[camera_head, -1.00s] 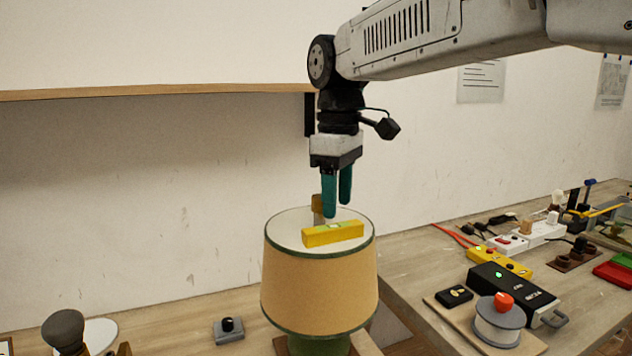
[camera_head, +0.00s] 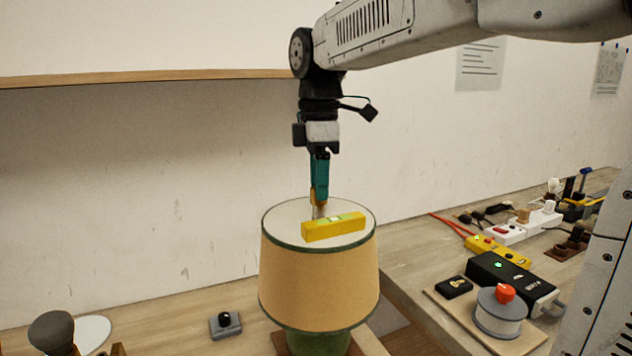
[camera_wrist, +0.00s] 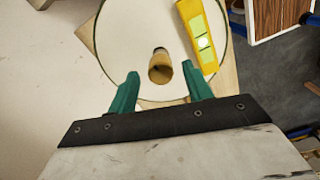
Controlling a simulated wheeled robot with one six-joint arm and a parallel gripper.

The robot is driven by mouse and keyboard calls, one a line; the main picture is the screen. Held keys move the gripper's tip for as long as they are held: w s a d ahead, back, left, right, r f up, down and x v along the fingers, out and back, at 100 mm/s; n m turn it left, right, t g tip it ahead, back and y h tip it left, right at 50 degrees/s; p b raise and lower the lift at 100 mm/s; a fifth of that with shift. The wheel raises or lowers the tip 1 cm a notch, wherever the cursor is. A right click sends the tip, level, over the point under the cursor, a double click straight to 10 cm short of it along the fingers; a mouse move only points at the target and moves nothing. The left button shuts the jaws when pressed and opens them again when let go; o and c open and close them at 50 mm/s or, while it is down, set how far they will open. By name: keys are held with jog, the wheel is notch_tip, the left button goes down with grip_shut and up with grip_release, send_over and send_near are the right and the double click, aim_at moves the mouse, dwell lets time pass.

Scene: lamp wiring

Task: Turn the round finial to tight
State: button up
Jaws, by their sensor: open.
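The round finial (camera_wrist: 160,68) is a brass-brown knob at the middle of the lamp's top. In the head view the finial (camera_head: 318,208) is partly hidden by the fingers. My gripper (camera_wrist: 165,82) is open, with its green fingertips apart on either side of the finial's near end in the wrist view; contact cannot be told. In the head view my gripper (camera_head: 319,188) points straight down over the finial. The lamp has a tan shade (camera_head: 318,285) with a pale top and green trim. It stands upright.
A yellow spirit level (camera_head: 333,227) lies on the shade top, close beside the finial; it also shows in the wrist view (camera_wrist: 199,40). A black box with a green light (camera_head: 512,280), a wire spool (camera_head: 498,312) and power strips (camera_head: 520,227) occupy the right bench.

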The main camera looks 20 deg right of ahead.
jog(key=shift+f, duration=0.35)
jog(key=c, duration=1)
jog(key=shift+a, duration=0.15)
